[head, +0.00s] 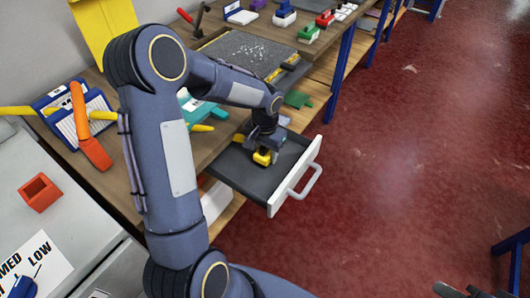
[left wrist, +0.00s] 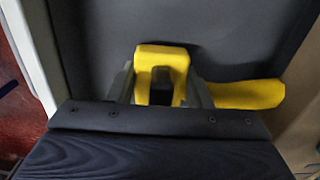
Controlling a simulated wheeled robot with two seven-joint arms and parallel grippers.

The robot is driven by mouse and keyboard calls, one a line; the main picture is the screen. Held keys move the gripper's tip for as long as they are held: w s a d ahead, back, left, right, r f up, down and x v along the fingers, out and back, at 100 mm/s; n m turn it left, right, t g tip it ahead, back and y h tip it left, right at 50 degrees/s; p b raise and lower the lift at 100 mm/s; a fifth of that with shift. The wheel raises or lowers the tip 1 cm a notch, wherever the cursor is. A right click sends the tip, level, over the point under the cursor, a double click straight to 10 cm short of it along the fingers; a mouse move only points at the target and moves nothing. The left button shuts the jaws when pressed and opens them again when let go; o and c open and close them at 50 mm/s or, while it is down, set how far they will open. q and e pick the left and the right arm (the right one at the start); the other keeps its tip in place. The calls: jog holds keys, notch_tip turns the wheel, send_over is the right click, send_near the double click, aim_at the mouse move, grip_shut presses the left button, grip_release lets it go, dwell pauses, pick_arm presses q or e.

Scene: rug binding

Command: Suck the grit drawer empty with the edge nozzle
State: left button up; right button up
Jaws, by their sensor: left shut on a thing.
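The grit drawer (head: 236,167) is pulled out from under the bench, with a dark inside, a white front and a handle. My left gripper (head: 263,147) reaches down into it and is shut on the yellow edge nozzle (head: 262,157). In the left wrist view, the nozzle (left wrist: 162,54) sits between the two fingers, its yellow tapered part pointing right, above the dark drawer floor (left wrist: 100,40). I cannot make out grit in the visible part of the drawer. A dark piece at the lower right edge, probably my right gripper (head: 463,290), is mostly cut off.
A grey mat (head: 222,44) with pale specks lies on the bench (head: 180,60). A teal tool (head: 203,112) lies near the drawer. A blue rack (head: 68,122), an orange-handled tool (head: 92,148) and a red-orange open box (head: 40,191) are at left.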

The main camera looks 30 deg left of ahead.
pick_arm(q)
jog(key=shift+r+p, duration=1.5)
jog(key=shift+r, duration=0.9)
jog(key=shift+f, duration=0.1)
